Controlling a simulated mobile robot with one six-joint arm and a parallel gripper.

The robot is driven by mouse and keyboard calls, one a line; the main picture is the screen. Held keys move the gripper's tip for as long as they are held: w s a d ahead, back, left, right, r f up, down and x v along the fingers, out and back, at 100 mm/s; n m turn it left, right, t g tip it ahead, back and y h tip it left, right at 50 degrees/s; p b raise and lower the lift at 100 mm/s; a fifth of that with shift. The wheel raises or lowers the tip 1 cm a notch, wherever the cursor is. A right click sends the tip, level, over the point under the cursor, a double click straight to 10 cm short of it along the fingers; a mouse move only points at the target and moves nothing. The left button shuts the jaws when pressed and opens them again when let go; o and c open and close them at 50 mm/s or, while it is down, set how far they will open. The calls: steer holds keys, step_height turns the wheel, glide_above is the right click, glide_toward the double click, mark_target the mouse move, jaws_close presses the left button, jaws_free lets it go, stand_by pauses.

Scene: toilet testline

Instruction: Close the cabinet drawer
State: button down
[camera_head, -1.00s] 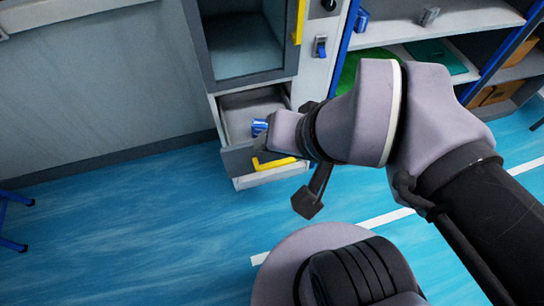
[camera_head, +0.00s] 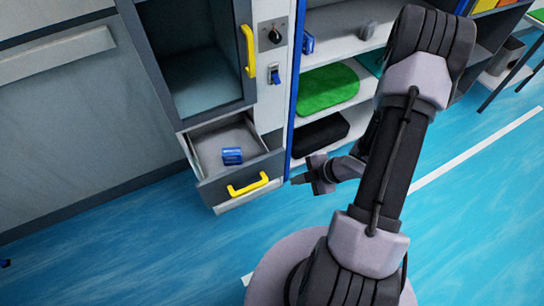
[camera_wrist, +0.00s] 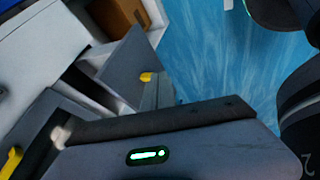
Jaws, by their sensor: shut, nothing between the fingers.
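The cabinet drawer (camera_head: 230,185) stands pulled out at the bottom of the grey cabinet in the head view. It has a yellow handle (camera_head: 248,184) on its front, and a blue object (camera_head: 232,156) lies inside. My gripper (camera_head: 296,180) is shut and empty, just right of the drawer front, pointing left towards it. A gap shows between its tip and the handle. In the wrist view a grey panel with a small yellow handle (camera_wrist: 147,77) shows, probably the drawer. My gripper's fingertips cannot be made out clearly in the wrist view.
Above the drawer is an open cabinet compartment (camera_head: 195,80) with a yellow-handled door edge (camera_head: 249,50). A switch panel (camera_head: 272,70) stands beside it. Right of that are shelves with a green item (camera_head: 325,87) and a black item (camera_head: 320,134). Blue floor (camera_head: 130,240) in front is clear.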

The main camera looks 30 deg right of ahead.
steer(key=shift+w+a+f+b, duration=0.6)
steer(key=shift+w+f+b, duration=0.3)
steer(key=shift+w+f, duration=0.5)
steer(key=shift+w+a+f+b, duration=0.65)
steer(key=shift+w+f+b, duration=0.2)
steer(key=shift+w+f, duration=0.55)
steer(key=shift+w+a+f+b, duration=0.6)
steer(key=shift+w+f+b, duration=0.45)
steer(key=shift+w, duration=0.5)
steer(key=shift+w, duration=0.1)
